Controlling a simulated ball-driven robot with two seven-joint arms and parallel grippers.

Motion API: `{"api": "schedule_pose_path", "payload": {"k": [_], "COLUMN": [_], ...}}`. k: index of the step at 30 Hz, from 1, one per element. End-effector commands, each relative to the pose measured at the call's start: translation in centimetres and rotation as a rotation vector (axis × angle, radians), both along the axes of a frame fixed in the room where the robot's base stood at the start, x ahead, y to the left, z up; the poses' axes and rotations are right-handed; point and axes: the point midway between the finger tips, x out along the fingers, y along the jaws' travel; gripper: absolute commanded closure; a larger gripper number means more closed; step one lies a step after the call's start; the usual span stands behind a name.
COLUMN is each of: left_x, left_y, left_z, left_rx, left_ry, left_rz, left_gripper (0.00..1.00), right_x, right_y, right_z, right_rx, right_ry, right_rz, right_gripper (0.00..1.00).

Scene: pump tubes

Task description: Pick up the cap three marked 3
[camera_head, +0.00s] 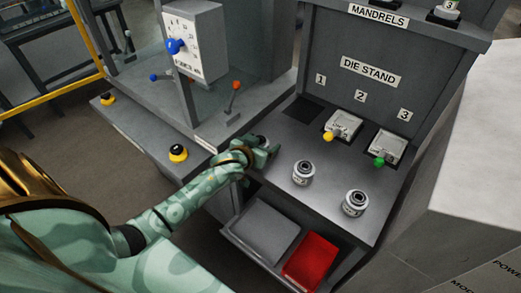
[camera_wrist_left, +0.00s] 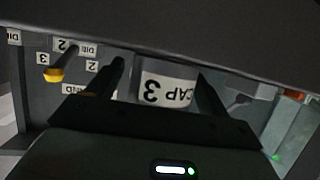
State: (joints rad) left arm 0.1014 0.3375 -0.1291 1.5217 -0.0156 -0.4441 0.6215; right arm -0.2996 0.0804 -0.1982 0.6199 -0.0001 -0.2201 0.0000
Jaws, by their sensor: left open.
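Cap three (camera_wrist_left: 168,88) shows in the left wrist view as a pale cylinder with an upside-down "CAP 3" label. My left gripper (camera_wrist_left: 160,80) is open, with one dark finger on each side of the cap. I cannot tell whether either finger touches it. In the head view, my left gripper (camera_head: 270,150) is at the left front of the grey die stand's bench, and it mostly hides the cap there. My right gripper is in neither view.
Two similar caps stand on the bench to the right, a nearer-left one (camera_head: 303,173) and one further right (camera_head: 355,203). Dies with a yellow knob (camera_head: 328,136) and a green knob (camera_head: 380,161) sit behind. A red bin (camera_head: 312,262) and grey bin (camera_head: 264,231) are below.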

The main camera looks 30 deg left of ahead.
Motion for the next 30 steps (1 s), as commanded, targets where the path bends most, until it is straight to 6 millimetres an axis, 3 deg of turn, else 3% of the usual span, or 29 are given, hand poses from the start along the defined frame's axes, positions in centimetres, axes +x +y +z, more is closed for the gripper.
{"api": "schedule_pose_path", "payload": {"k": [7,8,13,14,23,30], "left_x": [0.3,0.3,0.3,0.3,0.3,0.4], "left_y": [0.0,0.0,0.0,0.0,0.0,0.1], "left_z": [-0.1,-0.1,-0.1,-0.1,0.3,3.6], "left_rx": [0.000,0.000,0.000,0.000,-0.001,0.000], "left_ry": [0.000,0.000,0.000,0.000,-0.002,-0.007], "left_rz": [0.000,0.000,0.000,0.000,-0.001,0.000], "left_gripper": [0.21,0.26,0.74,0.78,0.78,0.78], "right_x": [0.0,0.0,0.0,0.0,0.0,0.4], "right_y": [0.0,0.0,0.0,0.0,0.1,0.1], "right_z": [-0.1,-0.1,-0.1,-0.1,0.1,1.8], "right_rx": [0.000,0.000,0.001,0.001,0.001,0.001], "right_ry": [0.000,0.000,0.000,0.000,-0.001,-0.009], "right_rz": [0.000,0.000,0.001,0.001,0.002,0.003], "right_gripper": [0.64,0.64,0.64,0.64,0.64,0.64]}}
